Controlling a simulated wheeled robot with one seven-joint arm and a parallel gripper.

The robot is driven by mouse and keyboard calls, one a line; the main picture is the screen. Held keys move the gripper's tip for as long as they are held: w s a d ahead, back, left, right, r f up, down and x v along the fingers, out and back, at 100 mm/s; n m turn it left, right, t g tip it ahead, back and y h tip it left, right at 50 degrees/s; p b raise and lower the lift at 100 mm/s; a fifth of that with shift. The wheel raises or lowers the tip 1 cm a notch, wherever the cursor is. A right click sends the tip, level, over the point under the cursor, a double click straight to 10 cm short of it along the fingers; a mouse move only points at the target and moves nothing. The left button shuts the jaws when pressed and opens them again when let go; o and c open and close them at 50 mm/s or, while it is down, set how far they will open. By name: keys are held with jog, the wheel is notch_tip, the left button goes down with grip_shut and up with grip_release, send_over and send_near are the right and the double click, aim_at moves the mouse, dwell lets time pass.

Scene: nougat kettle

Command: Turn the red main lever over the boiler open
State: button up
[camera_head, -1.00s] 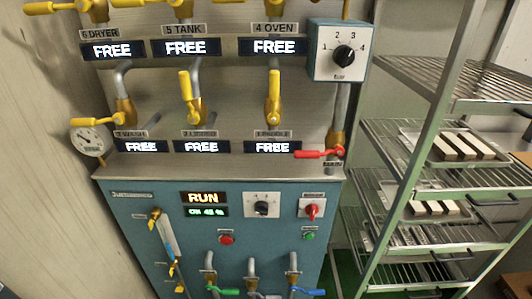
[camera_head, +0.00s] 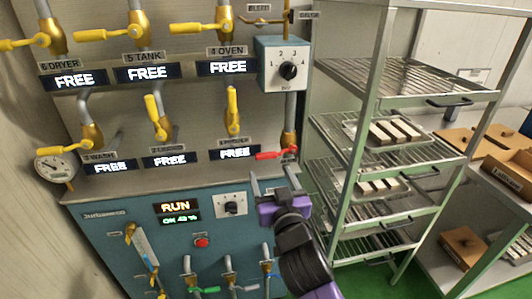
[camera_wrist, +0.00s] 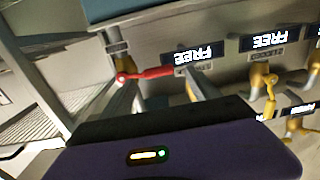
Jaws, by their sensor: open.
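The red main lever (camera_head: 275,155) lies nearly level, pointing left from its brass valve on the pipe at the right edge of the boiler panel. In the wrist view, which looks upside down, the red lever (camera_wrist: 148,75) shows ahead of the fingers. My gripper (camera_head: 273,178) is open and empty, just below the lever in the head view, with its two fingers pointing up toward it. I cannot tell the exact depth gap, but no grip on the lever shows. The teal boiler cabinet (camera_head: 110,235) stands below, its display reading RUN.
Several yellow levers, such as the nearest one (camera_head: 233,110), sit on the panel above and left. A selector box (camera_head: 283,63) is above the red lever. A wire rack (camera_head: 385,70) with trays stands close on the right. Labels on the panel read FREE.

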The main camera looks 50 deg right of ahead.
aim_at(267, 158)
jog(key=shift+w+d+r, duration=0.5)
jog(key=shift+d, duration=0.2)
jog(key=p+x, duration=0.2)
jog(key=x, duration=0.5)
jog(key=shift+s, duration=0.1)
grip_shut()
